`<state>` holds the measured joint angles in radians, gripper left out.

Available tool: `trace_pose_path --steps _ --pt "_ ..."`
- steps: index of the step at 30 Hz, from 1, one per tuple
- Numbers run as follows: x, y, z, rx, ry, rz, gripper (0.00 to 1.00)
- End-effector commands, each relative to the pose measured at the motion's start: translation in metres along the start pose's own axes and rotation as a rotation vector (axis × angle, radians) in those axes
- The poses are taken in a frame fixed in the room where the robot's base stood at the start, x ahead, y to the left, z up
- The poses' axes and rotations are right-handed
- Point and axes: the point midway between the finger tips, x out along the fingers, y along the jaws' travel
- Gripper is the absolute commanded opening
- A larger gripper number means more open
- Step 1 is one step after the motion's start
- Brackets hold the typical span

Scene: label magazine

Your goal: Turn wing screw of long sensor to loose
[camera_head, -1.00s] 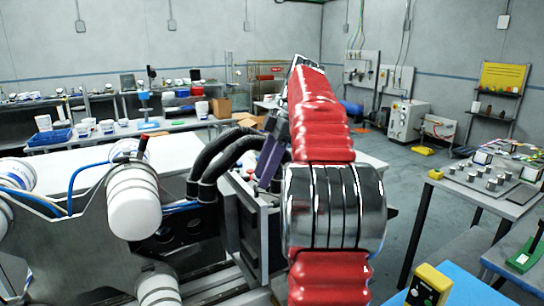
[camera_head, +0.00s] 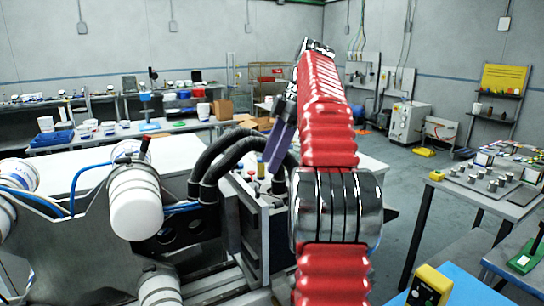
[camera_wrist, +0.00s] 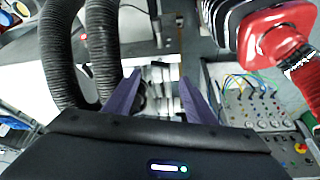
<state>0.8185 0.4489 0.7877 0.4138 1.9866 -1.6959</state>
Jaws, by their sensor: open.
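My gripper (camera_head: 274,165) shows in the head view as purple fingers left of the red arm, slanting down over a grey machine block (camera_head: 277,235). In the wrist view my gripper (camera_wrist: 160,78) is open, its two purple fingers spread apart. White and silver parts (camera_wrist: 160,101) show in the gap between the fingers, below or beyond them. I cannot make out the long sensor or its wing screw for certain in either view. The arm and gripper body hide part of the machine.
Black ribbed hoses (camera_head: 218,158) bend close to the gripper's left; they also show in the wrist view (camera_wrist: 66,50). A panel with knobs and cables (camera_wrist: 255,105) lies to the right there. A table with metal cylinders (camera_head: 485,185) stands at the right. Floor behind is open.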

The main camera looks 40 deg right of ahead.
Motion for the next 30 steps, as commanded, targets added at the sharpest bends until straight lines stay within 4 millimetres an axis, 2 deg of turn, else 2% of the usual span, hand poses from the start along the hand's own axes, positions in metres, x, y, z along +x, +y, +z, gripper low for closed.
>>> trace_pose_path --steps 4,8,11,17,23,30 --pt "0.0 0.0 -0.002 -0.004 0.0 0.0 0.42" --pt "-0.006 -0.005 -0.014 -0.023 -0.006 0.012 0.33" --pt "-0.016 -0.014 -0.029 -0.046 -0.012 0.028 0.26" --pt "-0.032 -0.045 -0.061 -0.056 -0.055 0.064 0.26" --pt "-0.04 -0.071 -0.08 0.141 -0.116 0.149 0.26" --pt "-0.043 -0.087 -0.082 0.465 -0.151 0.272 0.26"
